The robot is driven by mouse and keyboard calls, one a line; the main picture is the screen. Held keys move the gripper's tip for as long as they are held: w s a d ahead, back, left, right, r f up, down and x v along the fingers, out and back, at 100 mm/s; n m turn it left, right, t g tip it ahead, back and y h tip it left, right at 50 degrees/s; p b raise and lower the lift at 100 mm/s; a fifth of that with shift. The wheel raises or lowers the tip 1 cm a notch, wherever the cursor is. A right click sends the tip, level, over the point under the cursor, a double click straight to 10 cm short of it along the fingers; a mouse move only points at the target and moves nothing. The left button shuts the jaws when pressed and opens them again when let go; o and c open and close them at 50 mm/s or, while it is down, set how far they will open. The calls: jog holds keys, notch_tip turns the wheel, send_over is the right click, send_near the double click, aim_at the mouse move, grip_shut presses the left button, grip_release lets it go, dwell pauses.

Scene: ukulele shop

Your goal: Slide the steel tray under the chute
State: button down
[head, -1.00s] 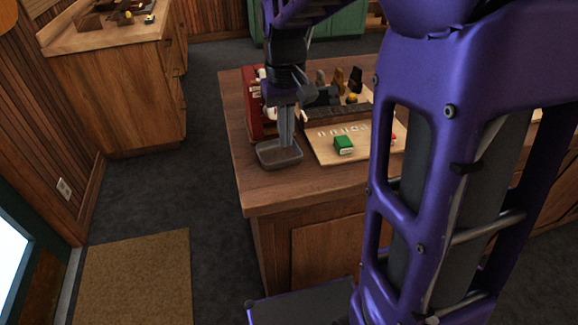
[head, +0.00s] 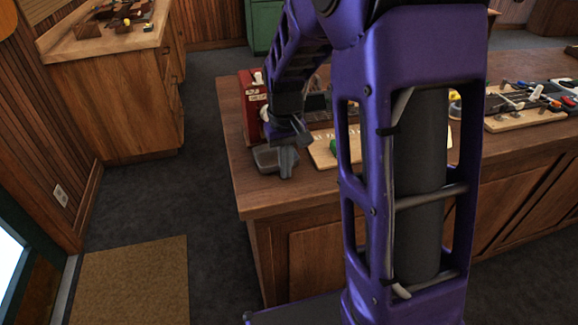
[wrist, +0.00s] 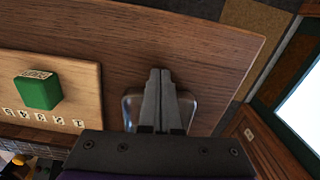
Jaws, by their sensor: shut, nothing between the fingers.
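The steel tray (head: 264,160) is a small grey shallow dish near the left front corner of the wooden counter. In the wrist view, its rim (wrist: 187,104) shows on both sides of my gripper (wrist: 160,72). The gripper is shut and empty, with its fingers over the tray and their tips reaching past its upper rim in that view. I cannot tell whether they touch it. In the head view, my gripper (head: 288,164) hides part of the tray. A red machine (head: 250,98) with pale parts stands behind the tray; I cannot make out a chute clearly.
A light wooden board (wrist: 88,75) with a green block (wrist: 40,92) and small lettered tiles lies beside the tray. The counter (head: 262,198) is bare in front of the tray. A board of tools (head: 525,118) lies farther right.

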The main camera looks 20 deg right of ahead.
aim_at(276, 156)
jog(key=shift+w, duration=0.45)
jog(key=shift+w+a+r+p, duration=0.15)
jog(key=shift+w+p, duration=0.3)
jog(key=shift+w, duration=0.85)
